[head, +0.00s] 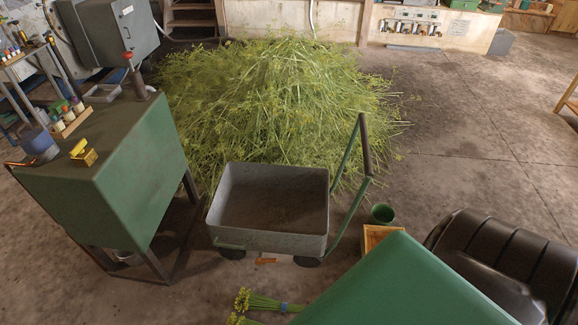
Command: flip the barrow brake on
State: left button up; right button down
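The barrow (268,240) stands on the concrete floor in the middle of the head view. It has an empty grey tray, dark wheels and a green tubular frame. Its push handle (365,146) rises at the right with a dark grip. A small orange piece (266,261) shows low at the barrow's near side, between the wheels. It looks like a brake lever, but its position, on or off, cannot be told. Neither of my grippers is in view.
A large heap of cut herb (280,110) lies behind the barrow. A green tank (120,165) on a stand is at the left. A green bucket (382,213) stands right of the handle. Bundled stems (262,303) lie in front.

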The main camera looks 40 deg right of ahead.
aim_at(258, 261)
jog(key=i+j+z, duration=0.35)
jog(key=j, duration=0.2)
jog(key=i+j+z, duration=0.2)
jog(key=j, duration=0.15)
jog(key=j+z, duration=0.15)
jog(key=j, duration=0.15)
